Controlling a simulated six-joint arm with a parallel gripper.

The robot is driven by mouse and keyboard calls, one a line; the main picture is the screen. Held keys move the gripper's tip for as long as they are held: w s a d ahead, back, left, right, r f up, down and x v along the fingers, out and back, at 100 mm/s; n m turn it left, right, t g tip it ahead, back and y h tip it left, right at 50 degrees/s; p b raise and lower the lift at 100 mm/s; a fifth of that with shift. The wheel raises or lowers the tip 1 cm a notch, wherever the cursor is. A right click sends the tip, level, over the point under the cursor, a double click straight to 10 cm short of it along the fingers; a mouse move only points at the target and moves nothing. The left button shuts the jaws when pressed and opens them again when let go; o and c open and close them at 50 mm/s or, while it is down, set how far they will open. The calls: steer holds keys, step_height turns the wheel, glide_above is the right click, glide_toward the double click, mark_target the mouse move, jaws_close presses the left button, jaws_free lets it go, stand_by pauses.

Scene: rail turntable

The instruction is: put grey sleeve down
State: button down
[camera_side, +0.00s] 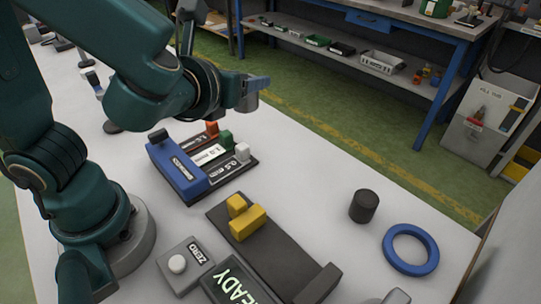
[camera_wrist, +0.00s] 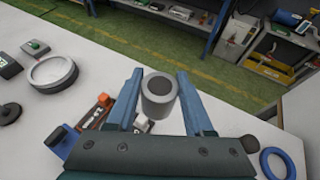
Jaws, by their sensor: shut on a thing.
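The grey sleeve (camera_wrist: 158,98) is a short hollow cylinder held between the two blue fingers of my gripper (camera_wrist: 158,88) in the wrist view. In the side view my gripper (camera_side: 257,86) is high above the table, with the sleeve (camera_side: 248,102) at its fingertips, partly hidden by a finger. The sleeve is clear of the table (camera_side: 310,160) and looks roughly upright.
A blue block and gauge rack (camera_side: 180,165) stand below my gripper. A dark rail with a yellow block (camera_side: 247,222), a ZERO button box (camera_side: 186,266) and a READY display (camera_side: 238,286) lie nearer. A black cylinder (camera_side: 363,206) and blue ring (camera_side: 410,248) stand right. The table's far side is free.

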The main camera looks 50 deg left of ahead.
steer(key=s+a+f+n+g+y, duration=0.1)
steer(key=s+f+n+g+y, duration=0.1)
steer(key=s+n+g, duration=0.2)
steer(key=s+a+f+n+g+y, duration=0.1)
steer(key=s+f+n+g+y, duration=0.1)
steer(key=n+g, duration=0.5)
steer(key=s+a+f+n+g+y, duration=0.1)
steer(key=s+f+n+g+y, duration=0.1)
steer(key=s+n+g, duration=0.3)
steer(key=shift+s+a+f+n+g+y, duration=0.15)
steer(key=shift+s+f+y, duration=0.1)
steer(key=shift+f, duration=0.2)
steer(key=shift+s+a+f+n+g+y, duration=0.15)
steer(key=shift+s+f, duration=0.05)
steer(key=shift+f, duration=0.2)
steer(key=s+d+n+g+h, duration=0.3)
steer(key=d+n+g+h, duration=0.7)
steer(key=n+h, duration=0.55)
steer(key=w+d+r+n+t+h, duration=0.2)
steer(key=w+d+n+t+h, duration=0.15)
steer(key=n+h, duration=0.2)
steer(key=n+t+h, duration=0.4)
steer(key=n+t, duration=0.1)
steer(key=n, duration=0.1)
glide_above(289, 270)
steer(key=f, duration=0.5)
steer(key=shift+a+f, duration=0.2)
steer(key=shift+d+f, duration=0.15)
steer(key=shift+f, duration=1.95)
steer(key=shift+f, duration=0.15)
